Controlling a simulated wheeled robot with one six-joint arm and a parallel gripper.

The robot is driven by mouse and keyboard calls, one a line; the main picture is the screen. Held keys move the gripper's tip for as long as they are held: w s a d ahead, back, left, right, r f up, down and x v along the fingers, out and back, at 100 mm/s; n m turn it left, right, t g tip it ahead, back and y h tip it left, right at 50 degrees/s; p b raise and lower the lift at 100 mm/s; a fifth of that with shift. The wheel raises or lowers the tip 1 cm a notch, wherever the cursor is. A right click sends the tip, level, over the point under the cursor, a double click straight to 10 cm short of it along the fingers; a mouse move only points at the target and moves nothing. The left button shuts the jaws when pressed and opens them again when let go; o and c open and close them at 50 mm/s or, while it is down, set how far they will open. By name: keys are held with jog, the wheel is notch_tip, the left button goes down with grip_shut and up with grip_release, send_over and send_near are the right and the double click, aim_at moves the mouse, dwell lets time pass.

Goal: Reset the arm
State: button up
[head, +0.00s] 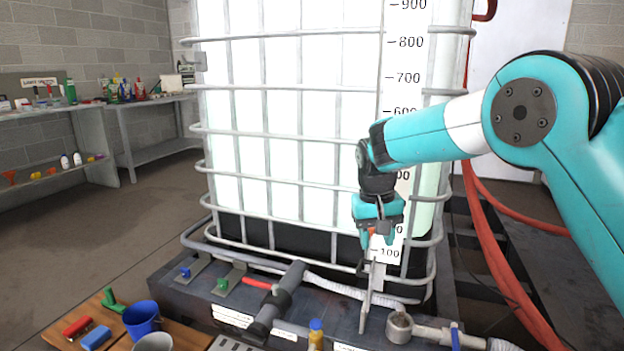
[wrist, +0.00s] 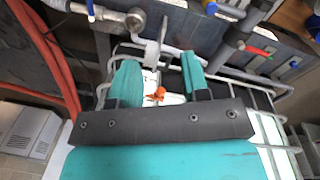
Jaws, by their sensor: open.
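My teal arm (head: 430,135) reaches in from the right in the head view and bends down at the wrist. My gripper (head: 377,240) points down in front of the white caged tank (head: 290,120), near its lower right scale marks. In the wrist view my gripper (wrist: 160,75) has its two teal fingers apart. A small orange piece (wrist: 156,95) shows between the fingers in that view; I cannot tell whether anything touches it.
Below the tank is a dark base with pipes, a red-handled valve (head: 262,284) and a grey upright bracket (head: 368,300). Red hoses (head: 490,240) run at the right. A wooden table with a blue bucket (head: 142,318) stands at the lower left. Open floor lies left.

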jog(key=s+d+r+n+y, duration=0.15)
jog(key=s+r, duration=0.25)
jog(key=s, duration=0.5)
jog(key=s+r+n+y, duration=0.15)
jog(key=s+r, duration=0.25)
jog(key=s, duration=0.5)
jog(key=s+n+y, duration=0.2)
jog(key=s+n, duration=0.1)
jog(key=s, duration=1.5)
notch_tip(320, 180, up, 28)
jog(key=p, duration=2.9)
jog(key=shift+w+r, duration=0.25)
jog(key=shift+d, duration=0.1)
